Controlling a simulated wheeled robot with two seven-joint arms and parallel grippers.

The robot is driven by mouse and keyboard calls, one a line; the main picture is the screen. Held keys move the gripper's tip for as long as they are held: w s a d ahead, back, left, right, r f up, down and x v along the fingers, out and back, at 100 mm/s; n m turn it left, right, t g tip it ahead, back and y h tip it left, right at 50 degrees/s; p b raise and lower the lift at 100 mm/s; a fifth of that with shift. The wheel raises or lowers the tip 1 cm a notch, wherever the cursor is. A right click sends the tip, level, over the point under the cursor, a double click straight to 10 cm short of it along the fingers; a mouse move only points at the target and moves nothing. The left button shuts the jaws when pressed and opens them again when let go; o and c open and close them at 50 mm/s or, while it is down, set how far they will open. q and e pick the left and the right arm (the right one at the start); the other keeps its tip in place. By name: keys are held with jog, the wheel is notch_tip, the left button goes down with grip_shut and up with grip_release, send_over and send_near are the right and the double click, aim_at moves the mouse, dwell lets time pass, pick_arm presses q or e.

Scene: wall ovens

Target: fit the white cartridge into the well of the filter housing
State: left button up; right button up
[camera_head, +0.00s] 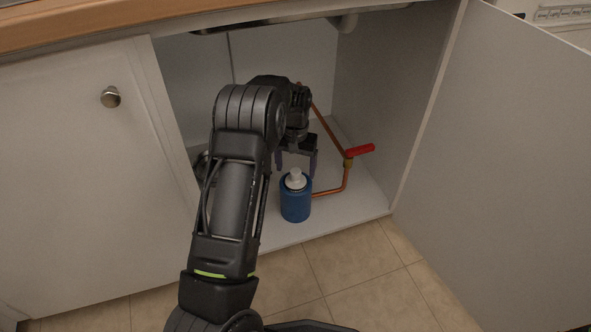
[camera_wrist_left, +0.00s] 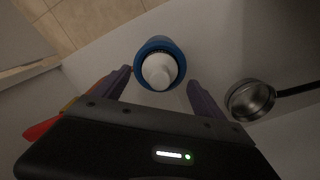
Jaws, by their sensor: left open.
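The blue filter housing (camera_head: 295,205) stands upright on the cabinet floor near its front edge. The white cartridge (camera_head: 295,180) sticks up out of the housing's top. In the left wrist view the cartridge (camera_wrist_left: 160,71) sits inside the blue rim of the housing (camera_wrist_left: 146,47); how deep it sits I cannot tell. My left gripper (camera_head: 296,166) is open and empty, pointing down just behind and above the housing. In the left wrist view its purple fingers (camera_wrist_left: 158,80) are spread to either side of the cartridge, apart from it. My right gripper is not in view.
A copper pipe (camera_head: 328,193) with a red valve handle (camera_head: 360,151) runs right of the housing. A round metal cup-like thing (camera_wrist_left: 250,100) lies nearby. The open cabinet door (camera_head: 490,170) bounds the right; a closed door (camera_head: 80,190) is left.

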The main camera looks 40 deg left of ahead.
pick_arm(q)
notch_tip(320, 180, up, 11)
jog(key=p, duration=0.3)
jog(key=shift+p, duration=0.4)
jog(key=shift+f, duration=0.15)
jog(key=s+d+f+m+h, duration=0.1)
jog(key=s+d+f, duration=0.2)
jog(key=d+f, duration=0.55)
jog(key=s+d+f+h, duration=0.1)
jog(key=s+d+f, duration=0.3)
jog(key=d+f, duration=0.45)
jog(key=s+d+f, duration=0.2)
jog(key=s+d, duration=0.6)
jog(key=s, duration=0.1)
jog(key=s+d+f+t+h, duration=0.1)
jog(key=s+d+f, duration=0.2)
jog(key=s+d, duration=0.6)
jog(key=shift+s+t+h, duration=0.3)
jog(key=shift+s, duration=0.05)
